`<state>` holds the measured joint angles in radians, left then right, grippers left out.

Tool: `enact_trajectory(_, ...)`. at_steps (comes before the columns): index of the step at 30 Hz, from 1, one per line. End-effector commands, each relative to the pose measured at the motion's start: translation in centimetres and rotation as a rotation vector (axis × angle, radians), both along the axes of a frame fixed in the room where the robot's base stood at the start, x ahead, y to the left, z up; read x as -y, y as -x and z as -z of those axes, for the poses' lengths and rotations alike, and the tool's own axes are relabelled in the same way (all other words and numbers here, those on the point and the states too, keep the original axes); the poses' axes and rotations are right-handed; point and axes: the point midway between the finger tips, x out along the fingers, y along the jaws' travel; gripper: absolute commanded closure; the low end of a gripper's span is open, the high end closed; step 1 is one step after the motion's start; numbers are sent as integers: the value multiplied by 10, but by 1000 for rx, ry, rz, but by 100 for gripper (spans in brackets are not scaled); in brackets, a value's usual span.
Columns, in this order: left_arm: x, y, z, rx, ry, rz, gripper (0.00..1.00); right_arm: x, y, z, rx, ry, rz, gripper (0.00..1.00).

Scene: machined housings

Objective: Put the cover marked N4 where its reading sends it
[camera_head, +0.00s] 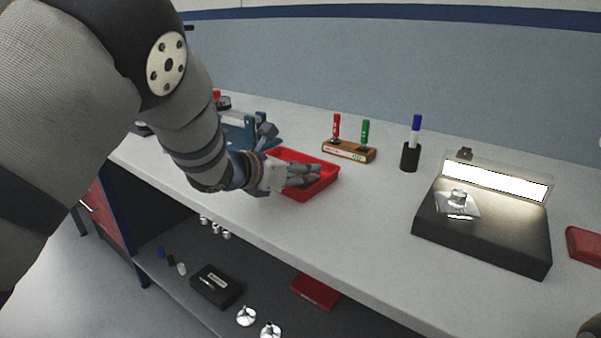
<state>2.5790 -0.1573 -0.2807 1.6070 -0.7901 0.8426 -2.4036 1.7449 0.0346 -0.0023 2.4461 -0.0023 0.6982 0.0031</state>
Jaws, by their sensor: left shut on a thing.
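My left gripper (312,174) reaches in from the left and is low over a red tray (322,188) on the bench. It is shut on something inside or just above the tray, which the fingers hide. A shiny metal piece with a knob on a flat plate (457,207) sits on a black box with a lit panel (480,232) at the right. No N4 mark can be read on anything. My right gripper cannot be made out.
A wooden block (349,151) holds a red and a green marker. A blue marker stands in a black holder (410,157). A blue fixture (238,134) stands behind my arm. A red case (584,246) lies far right. The lower shelf holds a black box (215,286) and metal pieces (246,316).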

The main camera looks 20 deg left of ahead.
Motion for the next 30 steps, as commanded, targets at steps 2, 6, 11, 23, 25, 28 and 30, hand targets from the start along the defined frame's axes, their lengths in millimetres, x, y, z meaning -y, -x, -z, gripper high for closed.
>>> enact_trajectory(2,0,0,-2,3,0,0,100,0,-1,-1,2,0,0,100)
enact_trajectory(6,0,0,3,1,0,1,62,0,0,0,-2,0,0,100)
enact_trajectory(11,0,0,1,2,0,0,55,0,0,0,0,0,0,100)
enact_trajectory(23,-11,23,-17,6,-1,-1,55,0,-6,-7,20,0,0,100)
enact_trajectory(25,-17,36,-23,5,-2,-2,55,0,-9,-10,28,0,0,100)
enact_trajectory(28,-26,55,-32,6,1,-2,55,0,-12,-13,39,0,0,100)
enact_trajectory(30,-32,68,-38,6,0,-1,55,0,-14,-15,46,0,1,100)
